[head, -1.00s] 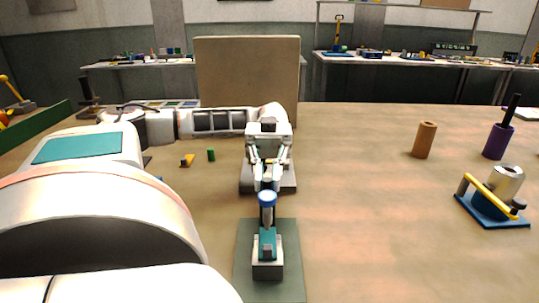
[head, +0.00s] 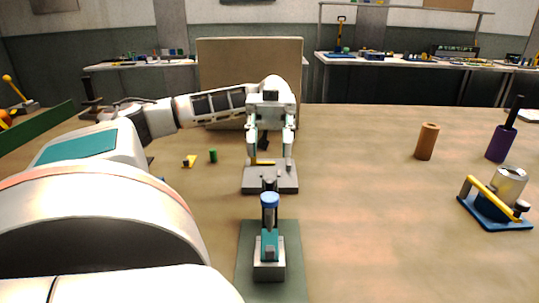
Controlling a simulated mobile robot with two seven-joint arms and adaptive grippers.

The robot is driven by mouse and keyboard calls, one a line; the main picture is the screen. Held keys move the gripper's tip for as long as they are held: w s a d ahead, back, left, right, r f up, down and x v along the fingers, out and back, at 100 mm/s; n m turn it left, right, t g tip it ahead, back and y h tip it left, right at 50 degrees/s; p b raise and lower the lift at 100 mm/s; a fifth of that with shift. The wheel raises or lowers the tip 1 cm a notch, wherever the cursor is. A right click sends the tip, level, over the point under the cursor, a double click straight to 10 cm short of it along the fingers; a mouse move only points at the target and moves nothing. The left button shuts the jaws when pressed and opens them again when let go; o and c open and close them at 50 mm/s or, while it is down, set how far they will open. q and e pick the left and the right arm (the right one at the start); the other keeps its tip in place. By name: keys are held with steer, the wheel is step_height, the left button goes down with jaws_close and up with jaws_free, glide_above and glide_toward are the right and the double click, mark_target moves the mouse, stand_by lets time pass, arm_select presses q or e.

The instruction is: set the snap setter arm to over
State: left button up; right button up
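No label shows which device is the snap setter. Nearest me, a small device with a teal body (head: 269,243) and a blue-capped upright post (head: 269,199) sits on a grey block on a dark green mat (head: 293,285). Just behind it is a grey base plate (head: 282,186) with small upright parts and a yellow piece (head: 262,162). My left gripper (head: 271,156) points down over the back of this plate. Its fingers are apart, with nothing visible held between them. It is behind the blue cap and clear of it. My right gripper is out of view.
At right, a blue-based device (head: 500,221) has a yellow bar and a metal cylinder. A brown cylinder (head: 427,142) and a purple holder (head: 500,144) stand behind it. A green cylinder (head: 213,156) and a yellow piece (head: 189,161) lie left. A tan panel (head: 249,66) stands behind. The right-centre table is clear.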

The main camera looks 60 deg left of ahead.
arm_select(q)
steer(key=shift+r, duration=1.5)
